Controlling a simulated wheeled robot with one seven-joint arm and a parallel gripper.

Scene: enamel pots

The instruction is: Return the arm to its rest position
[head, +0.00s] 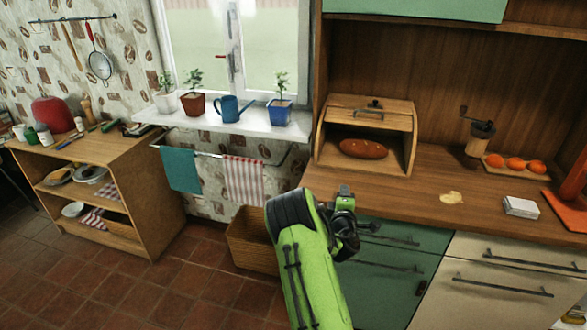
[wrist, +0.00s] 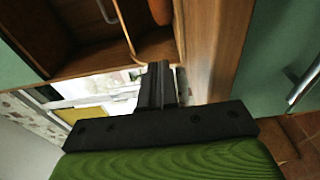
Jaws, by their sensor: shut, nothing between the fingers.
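My green arm rises from the bottom middle of the head view, bent at a dark joint. My gripper (head: 345,193) is at its end, in front of the counter's front edge and below the open bread box. In the wrist view my gripper (wrist: 157,85) shows as two dark fingers pressed together with nothing between them. Part of the gripper is hidden by the dark wrist parts in the head view.
The bread box (head: 410,135) stands open on the counter with a brown loaf (head: 364,148) inside. Green drawers (head: 400,237) with bar handles are close to my gripper. A wooden crate (head: 252,250) stands on the floor behind my arm. The tiled floor at left is clear.

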